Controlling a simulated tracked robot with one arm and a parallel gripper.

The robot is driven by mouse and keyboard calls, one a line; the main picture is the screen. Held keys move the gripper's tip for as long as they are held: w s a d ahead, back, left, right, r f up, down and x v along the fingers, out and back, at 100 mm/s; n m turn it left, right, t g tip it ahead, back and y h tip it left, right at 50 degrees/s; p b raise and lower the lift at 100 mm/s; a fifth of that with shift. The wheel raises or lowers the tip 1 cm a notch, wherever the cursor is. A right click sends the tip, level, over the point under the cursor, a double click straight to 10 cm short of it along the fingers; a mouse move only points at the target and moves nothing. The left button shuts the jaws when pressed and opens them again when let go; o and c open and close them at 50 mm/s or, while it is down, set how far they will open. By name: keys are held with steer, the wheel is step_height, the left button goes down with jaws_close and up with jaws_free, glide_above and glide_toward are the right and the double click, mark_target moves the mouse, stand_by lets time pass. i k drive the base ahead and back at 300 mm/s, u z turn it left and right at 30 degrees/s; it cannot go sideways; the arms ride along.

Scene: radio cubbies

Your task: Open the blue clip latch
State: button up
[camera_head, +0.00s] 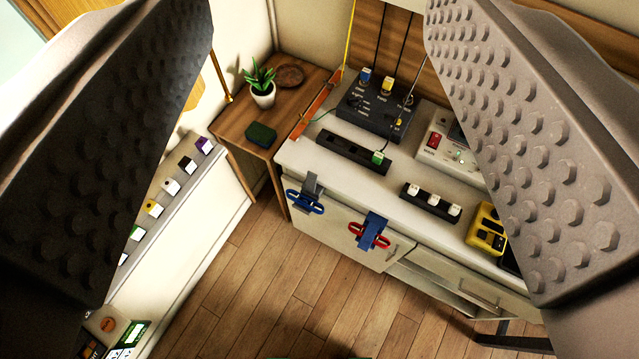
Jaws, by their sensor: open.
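Two clip latches hang on the front of the white cabinet (330,232). The left one (305,194) has a grey body and a blue looped handle. The right one (370,232) has a blue body and a red looped handle. Both sit near the cabinet's top edge; I cannot tell whether either is fastened. My gripper (318,60) is open and empty, its two studded grey fingers wide apart at the left and right of the view. Both latches show between the fingers, apart from them and farther away.
On the cabinet top are a dark box with coloured plugs (375,110), a black strip (346,152), a white-switch strip (430,201) and a yellow device (487,228). A wooden side table (225,125) holds a potted plant (262,88). The wooden floor (250,290) in front is clear.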

mark_target(371, 230)
steer(key=u, duration=0.45)
steer(key=k, duration=1.7)
steer(key=z, duration=0.5)
steer(key=i, duration=1)
steer(key=u, duration=0.1)
